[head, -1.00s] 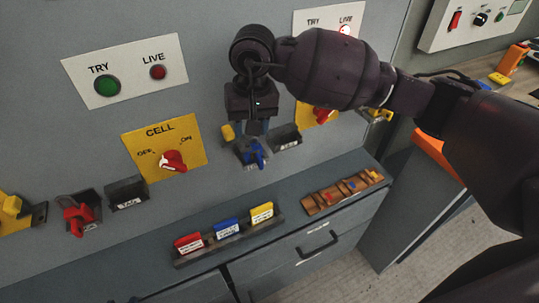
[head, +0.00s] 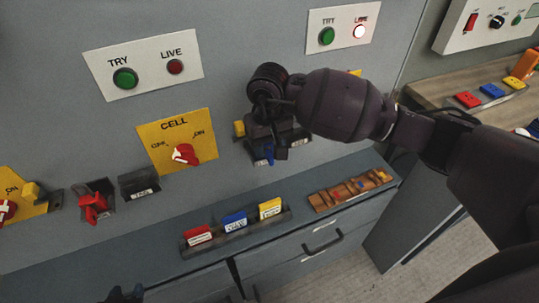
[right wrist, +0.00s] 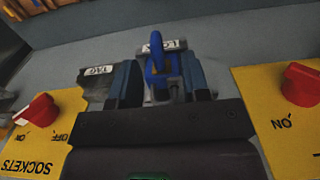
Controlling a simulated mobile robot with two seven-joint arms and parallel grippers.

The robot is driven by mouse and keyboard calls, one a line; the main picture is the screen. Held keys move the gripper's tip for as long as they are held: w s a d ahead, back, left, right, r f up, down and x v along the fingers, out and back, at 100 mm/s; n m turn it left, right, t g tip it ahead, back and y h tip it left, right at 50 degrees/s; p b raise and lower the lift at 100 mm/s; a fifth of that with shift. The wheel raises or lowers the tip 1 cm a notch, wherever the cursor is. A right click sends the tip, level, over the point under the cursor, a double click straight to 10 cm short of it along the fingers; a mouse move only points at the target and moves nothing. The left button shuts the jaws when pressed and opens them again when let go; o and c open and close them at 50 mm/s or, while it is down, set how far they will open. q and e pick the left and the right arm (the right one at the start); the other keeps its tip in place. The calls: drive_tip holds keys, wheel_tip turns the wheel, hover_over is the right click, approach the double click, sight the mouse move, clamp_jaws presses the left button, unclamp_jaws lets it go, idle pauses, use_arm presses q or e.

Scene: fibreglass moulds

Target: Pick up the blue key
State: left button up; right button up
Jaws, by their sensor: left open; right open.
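The blue key (head: 264,157) sits in a grey holder on the wall panel, below and right of the CELL plate. In the right wrist view the blue key (right wrist: 158,52) stands upright between the two fingers of my right gripper (right wrist: 160,80), which are open on either side of it with no clear contact. In the head view my right gripper (head: 266,137) is right at the key and partly covers its holder. Only a dark tip of my left gripper (head: 125,294) shows at the bottom edge, away from the key.
A red key (head: 93,205) sits in another holder at left. Yellow plates with red switches, such as the CELL plate (head: 158,135), flank the holders. Below, a ledge carries a rack of red, blue and yellow tags (head: 234,222) and a brown tray (head: 326,200).

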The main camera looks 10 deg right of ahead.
sight(269, 152)
drive_tip(key=shift+w+d+f, duration=0.1)
drive_tip(key=shift+f, duration=1.55)
clamp_jaws()
